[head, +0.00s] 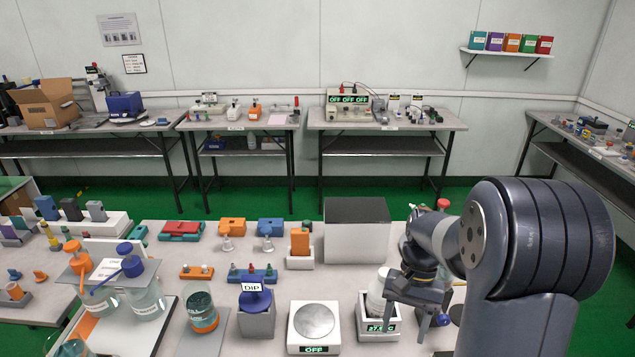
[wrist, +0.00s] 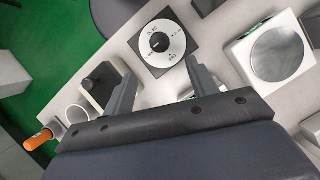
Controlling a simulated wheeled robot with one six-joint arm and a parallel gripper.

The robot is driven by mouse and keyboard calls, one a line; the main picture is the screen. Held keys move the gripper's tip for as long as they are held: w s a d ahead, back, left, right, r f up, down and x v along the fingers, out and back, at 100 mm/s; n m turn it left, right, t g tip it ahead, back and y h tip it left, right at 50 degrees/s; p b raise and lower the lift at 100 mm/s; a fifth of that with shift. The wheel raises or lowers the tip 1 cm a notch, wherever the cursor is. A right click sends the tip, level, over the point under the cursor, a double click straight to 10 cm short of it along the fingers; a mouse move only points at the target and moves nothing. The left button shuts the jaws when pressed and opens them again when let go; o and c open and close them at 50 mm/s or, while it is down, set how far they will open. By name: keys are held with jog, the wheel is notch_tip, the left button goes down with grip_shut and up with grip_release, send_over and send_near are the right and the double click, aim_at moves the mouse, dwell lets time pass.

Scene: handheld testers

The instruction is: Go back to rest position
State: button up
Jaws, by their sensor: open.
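My gripper (head: 408,302) is at the right of the near table in the head view, pointing down, close to a white stand with a green display (head: 378,327) and a white bottle (head: 376,292). I cannot tell whether it touches them. In the wrist view my gripper (wrist: 160,70) has its two fingers spread, with nothing held between them. A white dial with a black knob (wrist: 161,43) lies beyond the fingertips.
A white scale (head: 314,330) reading OFF, a grey DIP holder (head: 257,313) and a glass beaker (head: 202,312) stand left of my gripper. A large grey box (head: 356,231) is behind. The scale's round plate (wrist: 278,54) shows at right in the wrist view.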

jog(key=x, duration=1)
jog(key=shift+s+a+f, duration=0.1)
jog(key=shift+s+f, duration=0.1)
jog(key=shift+f, duration=0.05)
jog(key=shift+a+f+n, duration=0.1)
jog(key=shift+n, duration=0.5)
jog(key=n+h, duration=0.1)
jog(key=n, duration=0.2)
jog(key=shift+a+g, duration=0.15)
jog(key=shift+g, duration=0.15)
jog(key=n+h, duration=0.2)
jog(key=n, duration=0.2)
jog(key=shift+a+p, duration=0.15)
jog(key=shift+p, duration=0.15)
jog(key=n, duration=0.2)
jog(key=n+t+h, duration=0.1)
jog(key=n, duration=0.1)
jog(key=shift+s+a+n+h, duration=0.1)
jog(key=shift+a+n+h, duration=0.05)
jog(key=shift+n+h, duration=0.2)
jog(key=n+t, duration=0.1)
jog(key=n, duration=0.1)
jog(key=n+t+h, duration=0.1)
jog(key=n, duration=0.2)
jog(key=shift+s+a+n, duration=0.1)
jog(key=shift+s+n, duration=0.1)
jog(key=shift+n, duration=0.05)
jog(key=shift+v, duration=1)
